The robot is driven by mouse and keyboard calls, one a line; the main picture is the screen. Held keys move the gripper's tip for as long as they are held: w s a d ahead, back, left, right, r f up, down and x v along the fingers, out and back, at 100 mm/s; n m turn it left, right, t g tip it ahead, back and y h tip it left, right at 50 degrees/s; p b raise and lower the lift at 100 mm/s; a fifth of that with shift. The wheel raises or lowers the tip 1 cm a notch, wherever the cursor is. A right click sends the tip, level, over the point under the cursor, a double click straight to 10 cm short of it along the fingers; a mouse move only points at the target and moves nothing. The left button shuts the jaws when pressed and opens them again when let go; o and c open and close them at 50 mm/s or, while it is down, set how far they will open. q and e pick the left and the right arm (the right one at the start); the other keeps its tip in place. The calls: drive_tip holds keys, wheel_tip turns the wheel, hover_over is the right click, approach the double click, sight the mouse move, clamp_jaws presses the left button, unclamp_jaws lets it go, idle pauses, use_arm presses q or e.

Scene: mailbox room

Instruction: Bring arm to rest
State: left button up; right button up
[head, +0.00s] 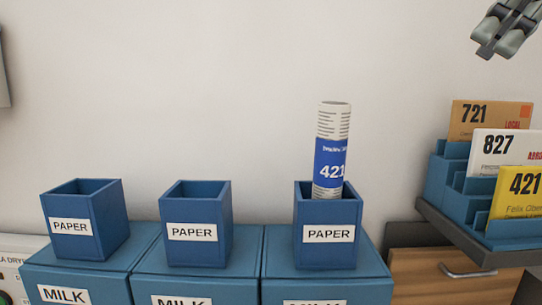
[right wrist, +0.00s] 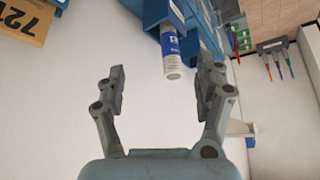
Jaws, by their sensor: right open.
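My right gripper (head: 507,28) shows at the top right corner of the head view, above the letter rack and apart from everything. In the right wrist view its two fingers (right wrist: 161,88) are spread wide with nothing between them. A rolled paper tube (head: 331,150) with a blue band marked 421 stands upright in the rightmost blue PAPER bin (head: 327,248). The tube (right wrist: 170,52) also shows beyond the fingers in the right wrist view, sticking out of its bin.
Two other PAPER bins, the left one (head: 84,225) and the middle one (head: 196,222), look empty. They stand on blue MILK boxes (head: 78,270). A blue rack (head: 446,170) at right holds envelopes 721 (head: 490,113), 827 and 421. The wall area above the bins is clear.

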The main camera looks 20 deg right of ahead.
drive_tip(key=w+a+f, duration=0.2)
drive_tip(key=a+f, duration=0.2)
drive_tip(key=f, duration=1)
drive_tip(key=w+a+f, duration=0.2)
drive_tip(key=a+f, duration=0.1)
drive_tip(key=f, duration=1.1)
drive_tip(key=s+a+f+m+g+h, duration=0.2)
drive_tip(key=s+f+m+h, duration=0.4)
drive_tip(key=s+f, duration=1.05)
wheel_tip(320, 180, down, 35)
drive_tip(key=s+d+y+b, duration=0.1)
drive_tip(key=d+b, duration=0.1)
drive_tip(key=b, duration=1)
use_arm(q)
wheel_tip(320, 180, down, 23)
drive_tip(key=s+b, duration=0.1)
drive_tip(key=b, duration=0.9)
drive_tip(key=shift+s+g+b, duration=0.3)
drive_tip(key=shift+s+b, duration=0.1)
use_arm(e)
drive_tip(key=s+f, duration=0.6)
drive_tip(key=f, duration=0.3)
drive_tip(key=s+f+g, duration=0.1)
drive_tip(key=s+f, duration=0.6)
drive_tip(key=f, duration=0.3)
drive_tip(key=s+d+f+m+g, duration=0.1)
drive_tip(key=s+f, duration=0.5)
drive_tip(key=f, duration=0.3)
drive_tip(key=shift+s+f, duration=0.2)
drive_tip(key=shift+f, duration=0.05)
